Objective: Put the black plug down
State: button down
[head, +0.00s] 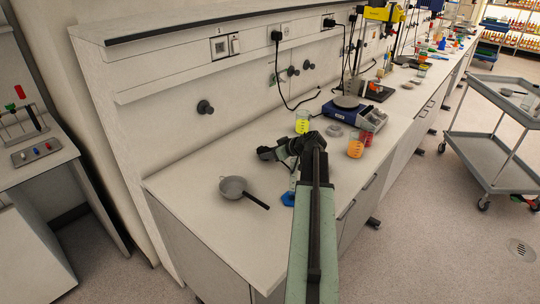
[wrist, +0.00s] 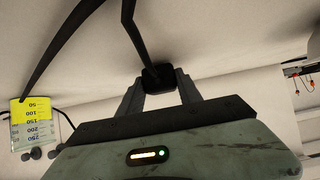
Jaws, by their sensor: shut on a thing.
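The black plug (wrist: 159,77) shows in the wrist view, held between the two fingertips of my gripper (wrist: 160,88). Dark cable runs from around the plug to the top edge of that view. My gripper is shut on the plug. In the head view, my gripper (head: 268,153) is above the white bench (head: 205,205), left of my arm's end. The plug cannot be told apart from the dark gripper there. I cannot tell whether the plug touches the bench.
A grey strainer (head: 232,187) with a dark handle stands front left. A beaker of yellow liquid (head: 302,125) is behind my gripper and also shows in the wrist view (wrist: 32,120). Orange beakers (head: 355,148) and a blue-based instrument (head: 355,113) stand right.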

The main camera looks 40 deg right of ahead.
jog(key=shift+f, duration=0.25)
jog(key=c, duration=0.8)
grip_release()
jog(key=shift+r, duration=0.25)
jog(key=p+v, duration=0.7)
jog(key=v, duration=0.5)
jog(key=shift+r, duration=0.15)
